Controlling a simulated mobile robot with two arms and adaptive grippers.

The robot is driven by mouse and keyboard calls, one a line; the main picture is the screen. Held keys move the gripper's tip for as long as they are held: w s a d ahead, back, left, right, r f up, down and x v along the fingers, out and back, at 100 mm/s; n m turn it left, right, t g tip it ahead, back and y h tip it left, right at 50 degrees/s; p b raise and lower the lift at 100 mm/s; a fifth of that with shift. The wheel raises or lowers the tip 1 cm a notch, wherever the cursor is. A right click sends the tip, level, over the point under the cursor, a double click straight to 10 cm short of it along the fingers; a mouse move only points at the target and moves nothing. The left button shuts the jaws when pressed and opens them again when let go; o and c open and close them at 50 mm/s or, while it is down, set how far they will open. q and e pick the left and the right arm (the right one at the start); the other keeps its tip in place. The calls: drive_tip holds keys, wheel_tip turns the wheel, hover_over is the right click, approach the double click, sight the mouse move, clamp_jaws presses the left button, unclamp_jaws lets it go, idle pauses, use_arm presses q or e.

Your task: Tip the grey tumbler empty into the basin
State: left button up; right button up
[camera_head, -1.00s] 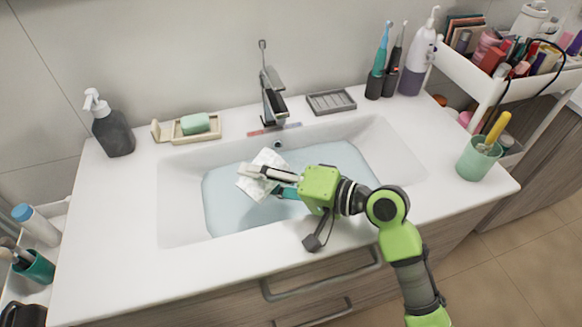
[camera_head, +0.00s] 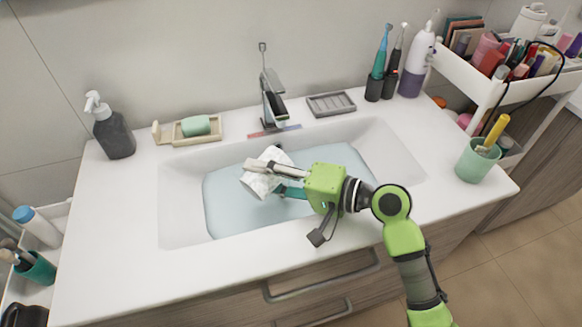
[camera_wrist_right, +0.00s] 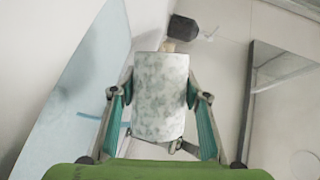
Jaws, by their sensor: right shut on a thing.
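The grey tumbler (camera_head: 259,183) is pale with grey mottling. My right gripper (camera_head: 272,180) is shut on it, with one finger on each side. In the right wrist view the tumbler (camera_wrist_right: 160,97) sits between the two teal-padded fingers (camera_wrist_right: 160,100). It is tilted and held over the basin (camera_head: 178,205). The basin holds a light blue layer of water (camera_head: 235,212). The tumbler's inside is hidden, and I cannot tell whether anything is flowing out. My left gripper is not in view.
The faucet (camera_head: 271,100) stands behind the basin. A soap dispenser (camera_head: 113,135) and a green soap on a dish (camera_head: 196,126) are at the back left. A ribbed dish (camera_head: 331,104), toothbrushes (camera_head: 380,65) and a green cup (camera_head: 477,163) are on the right. The front left counter is clear.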

drive_tip(key=shift+w+d+r+m, duration=0.25)
drive_tip(key=shift+w+m, duration=0.05)
drive_tip(key=shift+w, duration=0.05)
drive_tip(key=shift+w+d+r+m+y+p, duration=0.1)
drive_tip(key=shift+r+m+y+p, duration=0.35)
drive_tip(key=shift+m+p, duration=0.35)
idle(0.5)
drive_tip(key=shift+w+d+r+y+p, duration=0.1)
drive_tip(key=shift+r+y+p, duration=0.15)
drive_tip(key=shift+p, duration=0.1)
